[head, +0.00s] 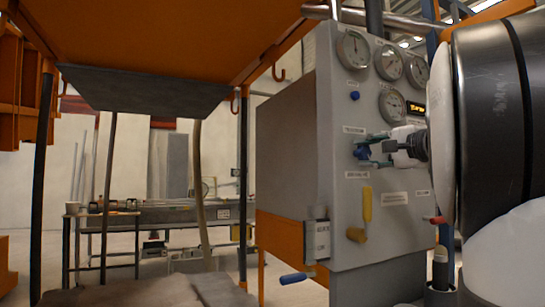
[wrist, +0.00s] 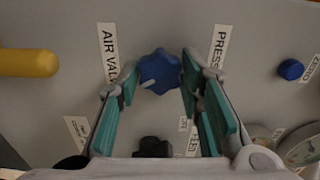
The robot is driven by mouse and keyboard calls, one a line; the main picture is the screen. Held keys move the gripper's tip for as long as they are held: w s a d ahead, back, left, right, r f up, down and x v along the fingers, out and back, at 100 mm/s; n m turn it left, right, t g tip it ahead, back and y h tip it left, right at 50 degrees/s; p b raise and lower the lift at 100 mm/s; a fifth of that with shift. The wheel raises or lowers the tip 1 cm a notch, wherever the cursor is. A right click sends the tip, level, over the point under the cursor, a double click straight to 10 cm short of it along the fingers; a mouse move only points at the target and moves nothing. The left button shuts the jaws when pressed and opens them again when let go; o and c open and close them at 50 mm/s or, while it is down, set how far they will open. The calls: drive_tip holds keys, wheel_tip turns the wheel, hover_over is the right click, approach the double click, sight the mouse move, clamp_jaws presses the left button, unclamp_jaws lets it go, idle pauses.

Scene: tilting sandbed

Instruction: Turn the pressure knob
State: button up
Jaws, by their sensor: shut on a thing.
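The pressure knob (wrist: 159,71) is blue and lobed, with a white pointer line towards the lower left in the wrist view. It sits on the grey panel (head: 410,235), below a label (head: 354,130) whose visible letters read "PRESS" in the wrist view. The knob (head: 361,153) also shows in the head view, partly covered by my fingers. My gripper (wrist: 162,78) has its two teal-padded fingers on opposite sides of the knob, shut on it. My gripper (head: 369,150) reaches the panel from the right in the head view.
Below the knob is a yellow valve handle (head: 367,204); above it is a small blue knob (head: 355,96). A dark knob (wrist: 152,147) lies close by. Several gauges (head: 353,49) fill the panel top. An orange frame (head: 170,35) and a blue-handled lever (head: 294,278) stand left.

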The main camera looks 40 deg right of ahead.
drive_tip(key=o, duration=1.2)
drive_tip(key=shift+c, duration=0.2)
drive_tip(key=v, duration=1.2)
drive_tip(key=shift+f, duration=0.1)
